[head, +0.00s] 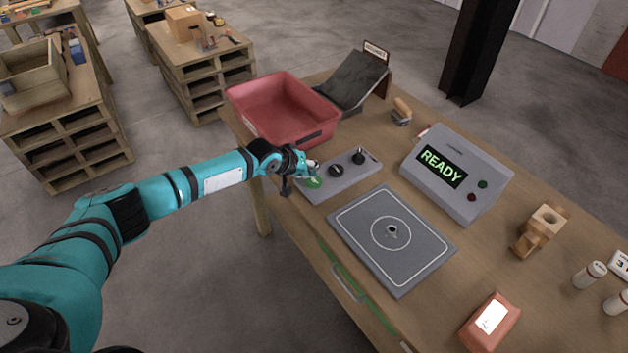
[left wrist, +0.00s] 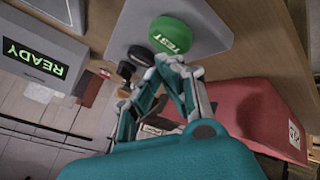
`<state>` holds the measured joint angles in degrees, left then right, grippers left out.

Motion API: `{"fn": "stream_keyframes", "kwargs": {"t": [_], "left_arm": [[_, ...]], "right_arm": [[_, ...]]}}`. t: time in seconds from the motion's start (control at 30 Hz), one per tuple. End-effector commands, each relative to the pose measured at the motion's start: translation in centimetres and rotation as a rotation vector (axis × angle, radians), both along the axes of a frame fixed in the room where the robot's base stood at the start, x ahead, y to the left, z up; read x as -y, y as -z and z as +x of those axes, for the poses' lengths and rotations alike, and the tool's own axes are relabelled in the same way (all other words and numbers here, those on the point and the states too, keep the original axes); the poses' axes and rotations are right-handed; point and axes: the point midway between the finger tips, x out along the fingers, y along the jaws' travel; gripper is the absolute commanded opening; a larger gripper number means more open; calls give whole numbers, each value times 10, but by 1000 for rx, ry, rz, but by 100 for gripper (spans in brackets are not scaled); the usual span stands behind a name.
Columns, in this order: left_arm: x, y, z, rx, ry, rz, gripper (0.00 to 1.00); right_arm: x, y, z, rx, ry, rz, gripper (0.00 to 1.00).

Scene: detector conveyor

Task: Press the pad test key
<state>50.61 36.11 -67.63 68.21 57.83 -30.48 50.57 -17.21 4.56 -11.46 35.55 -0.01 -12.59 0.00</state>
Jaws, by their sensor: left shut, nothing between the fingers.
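The round green test key (head: 314,183), marked TEST, is at the left end of a grey control strip (head: 330,184) on the table. It also shows in the left wrist view (left wrist: 171,36). My left gripper (head: 311,167) is shut and empty, its tips right at the key. In the left wrist view the closed fingertips (left wrist: 172,64) come up to the key's near edge; I cannot tell whether they touch it. The grey pad (head: 365,225) with white circles lies bare in front of the strip. My right gripper is not in view.
A red bin (head: 283,108) stands behind the strip, near my left gripper. The strip also carries a dark knob (head: 336,171) and a black knob (head: 359,157). A grey READY display box (head: 457,173) stands to the right. Wooden blocks and a red device (head: 490,322) are farther right.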

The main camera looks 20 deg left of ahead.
Motion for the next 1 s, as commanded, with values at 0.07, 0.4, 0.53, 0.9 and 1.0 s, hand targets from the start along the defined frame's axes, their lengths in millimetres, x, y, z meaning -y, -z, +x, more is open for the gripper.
{"fn": "stream_keyframes", "kwargs": {"t": [0.07, 0.4, 0.53, 0.9, 1.0], "left_arm": [[0, 0, 0, 0, 0, 0, 0], [0, 0, 0, 0, 0, 0, 0], [0, 3, 0, -1, 1, 0, 0], [0, 8, 0, 0, 0, 0, 0], [0, 8, 0, 0, 0, 0, 0]], "right_arm": [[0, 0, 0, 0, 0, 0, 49], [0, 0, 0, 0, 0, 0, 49], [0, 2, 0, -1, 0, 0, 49], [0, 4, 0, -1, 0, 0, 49], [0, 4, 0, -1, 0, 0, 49]]}}
